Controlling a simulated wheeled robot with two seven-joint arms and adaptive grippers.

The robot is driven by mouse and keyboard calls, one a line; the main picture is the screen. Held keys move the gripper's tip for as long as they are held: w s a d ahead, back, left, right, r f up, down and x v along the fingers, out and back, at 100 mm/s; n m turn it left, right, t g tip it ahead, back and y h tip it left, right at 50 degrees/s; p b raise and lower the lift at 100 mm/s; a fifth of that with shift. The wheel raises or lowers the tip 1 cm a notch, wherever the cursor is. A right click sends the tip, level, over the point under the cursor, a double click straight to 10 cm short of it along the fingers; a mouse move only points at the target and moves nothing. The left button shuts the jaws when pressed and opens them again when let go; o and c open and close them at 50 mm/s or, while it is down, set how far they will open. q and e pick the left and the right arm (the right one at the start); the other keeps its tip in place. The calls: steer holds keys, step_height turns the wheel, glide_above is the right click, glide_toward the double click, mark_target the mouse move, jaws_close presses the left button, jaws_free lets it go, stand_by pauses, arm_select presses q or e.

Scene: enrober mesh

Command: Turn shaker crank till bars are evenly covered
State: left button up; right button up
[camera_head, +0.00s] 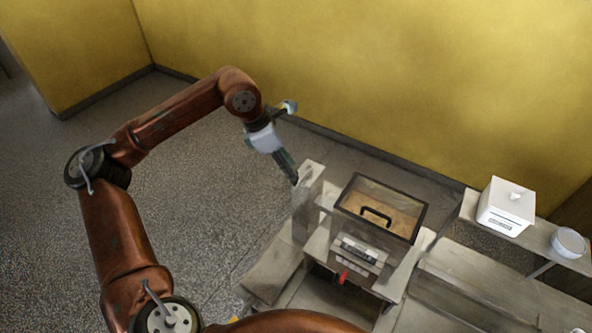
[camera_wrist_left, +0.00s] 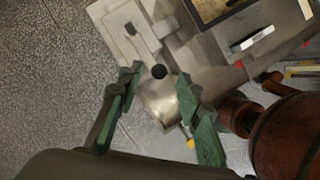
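The machine (camera_head: 350,235) stands right of centre in the head view. Its hopper (camera_head: 380,208) has a clear lid with a black handle, and tan material shows inside. My left gripper (camera_head: 293,176) is at the machine's left side, by an upright grey panel (camera_head: 309,176). In the left wrist view its two green fingers (camera_wrist_left: 157,82) are spread apart with nothing gripped. The bars are not visible. My right gripper is out of view.
A small red part (camera_head: 343,278) sticks out of the machine's front, below a panel with a display. A white lidded box (camera_head: 506,210) and a white bowl (camera_head: 569,242) stand on a shelf at right. Yellow walls close off the back; the floor at left is clear.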

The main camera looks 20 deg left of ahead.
arm_select(q)
steer(key=x, duration=0.2)
steer(key=shift+w+f, duration=0.15)
steer(key=shift+f, duration=0.15)
steer(key=shift+w+d+f+p, duration=0.15)
steer(key=shift+d+f+p, duration=0.15)
steer(key=shift+f, duration=0.3)
steer(key=c, duration=0.8)
jaws_close()
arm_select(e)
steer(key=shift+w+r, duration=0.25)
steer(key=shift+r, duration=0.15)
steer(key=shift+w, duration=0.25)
